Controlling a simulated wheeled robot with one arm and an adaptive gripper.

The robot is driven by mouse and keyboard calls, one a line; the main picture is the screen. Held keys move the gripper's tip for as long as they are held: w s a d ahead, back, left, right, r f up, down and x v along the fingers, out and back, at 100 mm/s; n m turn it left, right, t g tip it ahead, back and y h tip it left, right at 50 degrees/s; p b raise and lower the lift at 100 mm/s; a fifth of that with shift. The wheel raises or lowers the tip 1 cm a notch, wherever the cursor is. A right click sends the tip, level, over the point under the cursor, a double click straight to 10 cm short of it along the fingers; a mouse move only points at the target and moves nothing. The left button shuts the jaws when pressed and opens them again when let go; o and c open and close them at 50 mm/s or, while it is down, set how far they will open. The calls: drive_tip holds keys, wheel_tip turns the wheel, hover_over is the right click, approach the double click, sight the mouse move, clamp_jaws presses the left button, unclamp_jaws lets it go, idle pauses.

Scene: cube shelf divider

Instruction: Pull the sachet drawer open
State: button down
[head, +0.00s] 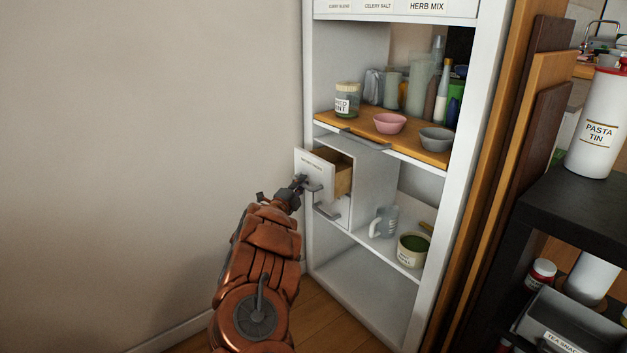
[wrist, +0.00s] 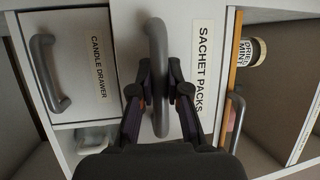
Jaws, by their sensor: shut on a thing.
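The sachet drawer (head: 314,169) is a small white-fronted drawer with a wooden inside, at the upper left of the cube unit in the white shelf. It stands partly open, pulled out of its slot. In the wrist view its front (wrist: 201,30) bears the label SACHET PACKS and a grey bar handle (wrist: 157,42). My gripper (head: 300,184) is at the drawer front; in the wrist view its fingers (wrist: 160,95) are shut on the handle, one on each side. The drawer's contents cannot be made out.
Above, a wooden board (head: 372,136) holds a pink bowl (head: 389,123), a grey bowl (head: 437,139) and jars. A mug (head: 383,222) stands lower right. A bare wall is on the left.

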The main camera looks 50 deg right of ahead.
drive_tip(key=w+a, duration=0.2)
drive_tip(key=a, duration=0.7)
drive_tip(key=shift+w+b, duration=0.3)
drive_tip(key=shift+b, duration=0.05)
drive_tip(key=c, duration=1.1)
unclamp_jaws()
drive_tip(key=shift+c, duration=0.2)
drive_tip(key=v, duration=1.2)
